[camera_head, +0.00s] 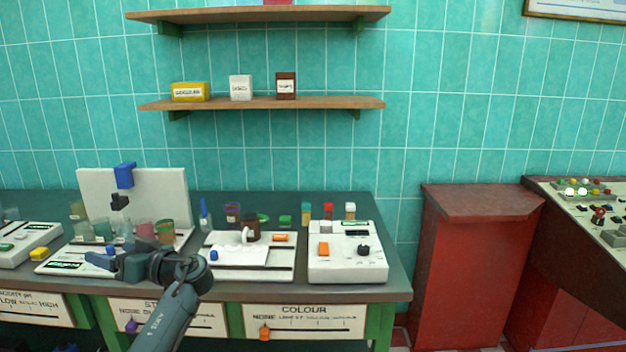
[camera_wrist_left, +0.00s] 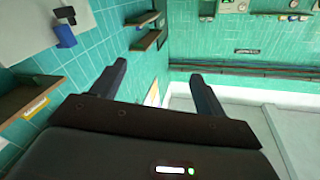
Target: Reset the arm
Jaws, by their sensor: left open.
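My left gripper (camera_head: 104,256) is in the head view, over the left part of the bench, in front of several small cups. Its arm comes up from the bottom of the picture. In the left wrist view its two fingers (camera_wrist_left: 156,84) stand wide apart with nothing between them. Beyond them are tiled wall and shelves. My right gripper is not in view.
The bench (camera_head: 391,278) carries a white device with an orange knob (camera_head: 346,264), a white tray (camera_head: 222,268), cups (camera_head: 165,231) and a white upright panel (camera_head: 160,190). Shelves (camera_head: 262,103) hang above. A red cabinet (camera_head: 460,265) stands right, past a gap.

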